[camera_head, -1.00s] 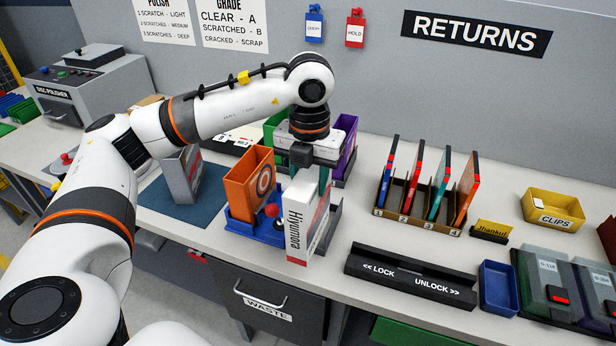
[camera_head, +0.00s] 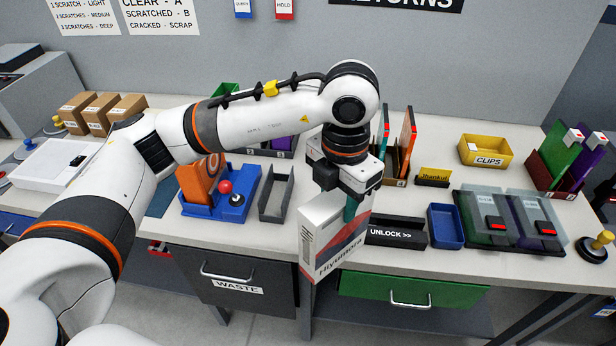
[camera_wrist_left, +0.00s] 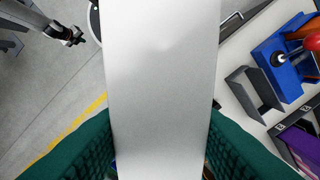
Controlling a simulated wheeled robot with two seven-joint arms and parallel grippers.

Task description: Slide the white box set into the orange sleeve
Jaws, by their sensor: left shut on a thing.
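My left gripper (camera_head: 350,206) is shut on the white box set (camera_head: 334,240), a white box with red and dark print. It holds the box tilted, in front of the bench edge and above the drawers. In the left wrist view the box's plain pale face (camera_wrist_left: 162,85) fills the middle between the green fingers. The orange sleeve (camera_head: 196,183) stands upright in a blue cradle (camera_head: 232,207) to the left of the box, apart from it. My arm hides part of the sleeve. A dark gripper-like shape (camera_wrist_left: 70,36) in the left wrist view may be my right gripper; its jaws are unclear.
A grey open tray (camera_head: 278,193) sits between the cradle and my left gripper. The cradle carries a red ball knob (camera_head: 225,187). A black lock bar (camera_head: 392,231), blue bin (camera_head: 445,226) and yellow clips bin (camera_head: 486,151) lie to the right. Drawers are below.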

